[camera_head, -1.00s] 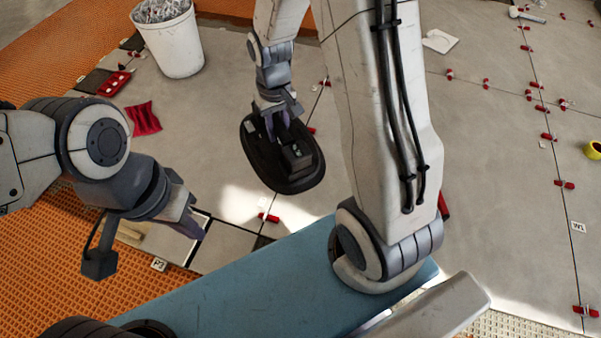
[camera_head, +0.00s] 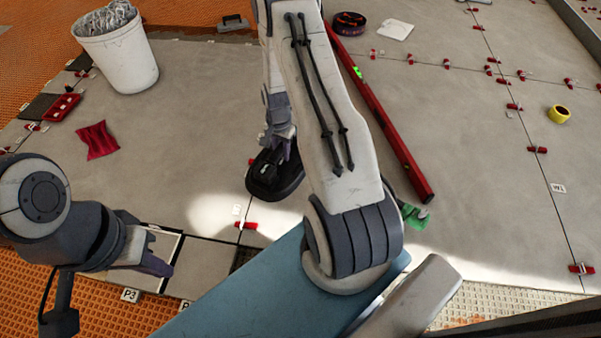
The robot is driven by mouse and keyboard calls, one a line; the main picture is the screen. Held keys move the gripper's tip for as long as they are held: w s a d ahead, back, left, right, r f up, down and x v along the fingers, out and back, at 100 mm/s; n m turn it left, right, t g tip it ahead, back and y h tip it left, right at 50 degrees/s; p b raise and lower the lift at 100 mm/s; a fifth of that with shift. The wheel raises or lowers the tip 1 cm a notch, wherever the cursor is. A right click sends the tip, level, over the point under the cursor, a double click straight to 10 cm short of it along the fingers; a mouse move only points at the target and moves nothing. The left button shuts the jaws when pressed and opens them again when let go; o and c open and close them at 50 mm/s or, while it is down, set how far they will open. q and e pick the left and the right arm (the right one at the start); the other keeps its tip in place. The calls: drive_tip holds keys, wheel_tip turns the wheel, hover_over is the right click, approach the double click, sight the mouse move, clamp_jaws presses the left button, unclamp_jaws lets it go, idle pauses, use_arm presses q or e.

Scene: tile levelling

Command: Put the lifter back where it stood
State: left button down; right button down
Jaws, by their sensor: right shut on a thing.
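The lifter (camera_head: 262,186) is a black oval pad with a raised black handle, left of the middle of the head view. My right gripper (camera_head: 281,150) is shut on its handle from above. The lifter is low over the grey tiles; I cannot tell whether its pad touches them. My right forearm stands just right of it.
A white bucket (camera_head: 122,60) and a red cloth (camera_head: 97,140) are at the left. A long red level (camera_head: 385,125) lies right of my right arm, with a green item (camera_head: 413,214) at its near end. Yellow tape (camera_head: 558,114) lies at right. Open tile floor lies between.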

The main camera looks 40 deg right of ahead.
drive_tip(key=shift+s+d+f+m+b, duration=0.45)
drive_tip(key=shift+d+f+m+b, duration=0.65)
drive_tip(key=shift+f, duration=1.5)
drive_tip(key=shift+s+d+f+m+b, duration=0.55)
drive_tip(key=shift+f+b, duration=0.85)
drive_tip(key=shift+f, duration=1.25)
drive_tip(key=shift+s+d+f+m+b, duration=0.3)
drive_tip(key=shift+d+f+m+b, duration=0.85)
drive_tip(key=shift+f, duration=1.45)
drive_tip(key=shift+a+f, duration=0.25)
drive_tip(key=shift+f, duration=0.1)
drive_tip(key=shift+f, duration=0.45)
drive_tip(key=c, duration=0.6)
unclamp_jaws()
drive_tip(key=shift+o, duration=0.2)
drive_tip(key=shift+r, duration=0.1)
